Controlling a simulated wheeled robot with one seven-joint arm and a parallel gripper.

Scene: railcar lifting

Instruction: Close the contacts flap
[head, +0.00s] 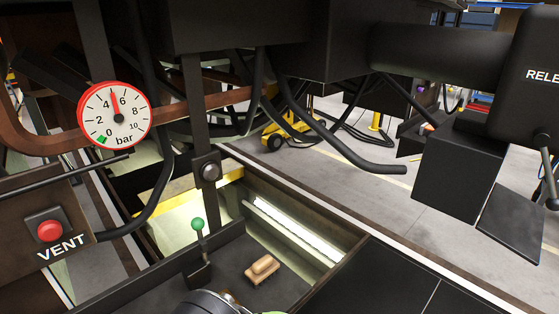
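A black box (458,180) hangs under the thick coupler bar at the right. A flat dark plate (512,225) slants out and down from the box's lower right side; it looks like the contacts flap, standing open. No contacts can be made out, as the side of the box they might be on is turned away. A rounded grey part at the bottom edge looks like part of my arm. My gripper's fingers are not in view, and nothing of mine shows near the flap.
A pressure gauge (114,116) and a red VENT button (50,231) are at the left. A green-knobbed lever (198,225) and a wooden brush (262,268) are on a dark tray over the lit pit. Black hoses (340,150) hang mid-view. Floor below the flap looks clear.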

